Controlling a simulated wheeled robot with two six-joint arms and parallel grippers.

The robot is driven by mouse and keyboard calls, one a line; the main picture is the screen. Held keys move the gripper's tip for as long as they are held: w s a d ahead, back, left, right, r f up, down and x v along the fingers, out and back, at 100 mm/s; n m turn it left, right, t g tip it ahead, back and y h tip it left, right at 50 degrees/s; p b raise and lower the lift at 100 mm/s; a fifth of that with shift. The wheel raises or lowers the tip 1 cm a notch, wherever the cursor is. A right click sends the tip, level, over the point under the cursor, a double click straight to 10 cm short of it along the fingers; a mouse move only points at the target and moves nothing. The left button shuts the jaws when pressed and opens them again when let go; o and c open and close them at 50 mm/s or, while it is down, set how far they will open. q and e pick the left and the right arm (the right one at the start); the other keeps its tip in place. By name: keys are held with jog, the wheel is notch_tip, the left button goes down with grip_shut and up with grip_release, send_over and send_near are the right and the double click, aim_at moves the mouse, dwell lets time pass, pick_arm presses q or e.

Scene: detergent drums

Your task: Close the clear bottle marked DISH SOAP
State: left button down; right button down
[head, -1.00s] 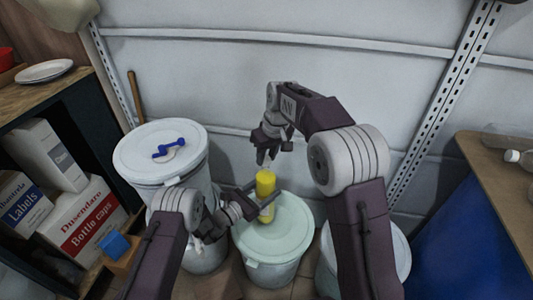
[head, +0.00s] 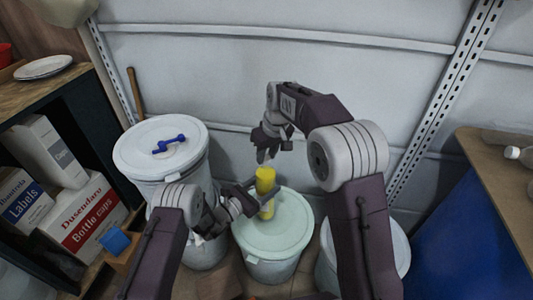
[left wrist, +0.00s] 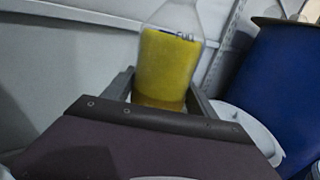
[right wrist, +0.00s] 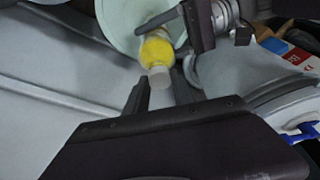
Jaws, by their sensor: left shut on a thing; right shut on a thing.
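A clear bottle with yellow liquid (head: 265,181) is held upright above a pale green lidded drum. It also shows in the left wrist view (left wrist: 168,70), with a line marked FULL; the DISH SOAP marking cannot be read. My left gripper (head: 256,196) is shut around the bottle's body. A white cap (right wrist: 158,77) is at the bottle's mouth in the right wrist view. My right gripper (head: 264,158) is directly above the bottle, its fingers shut on the cap (right wrist: 160,86). I cannot tell whether the cap sits fully on the neck.
The pale green drum (head: 285,235) is below the bottle. A taller white drum with a blue handle (head: 135,155) stands left, another white drum (head: 398,250) right. Shelves with boxes (head: 85,220) are at left, a blue drum (head: 465,235) at right. The wall is behind.

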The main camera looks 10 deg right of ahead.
jog(key=m, duration=0.2)
jog(key=m+h, duration=0.1)
jog(key=m, duration=0.3)
jog(key=shift+a+m+h, duration=0.25)
jog(key=shift+m+h, duration=0.05)
jog(key=shift+h, duration=0.1)
jog(key=m, duration=0.2)
jog(key=m+h, duration=0.1)
jog(key=m, duration=0.2)
jog(key=shift+w+a+f+m+h, duration=0.15)
jog(key=shift+m+h, duration=0.15)
jog(key=m+g, duration=0.1)
jog(key=m, duration=0.2)
jog(key=shift+w+h, duration=0.1)
jog(key=shift+h, duration=0.2)
jog(key=m, duration=0.2)
jog(key=m+g, duration=0.1)
jog(key=m, duration=0.2)
jog(key=shift+w+h, duration=0.2)
jog(key=shift+h, duration=0.1)
jog(key=shift+s+m+g, duration=0.15)
jog(key=shift+m+g, duration=0.35)
jog(key=shift+m, duration=0.8)
jog(key=c, duration=0.5)
grip_release()
pick_arm(q)
jog(key=shift+c, duration=0.9)
grip_release()
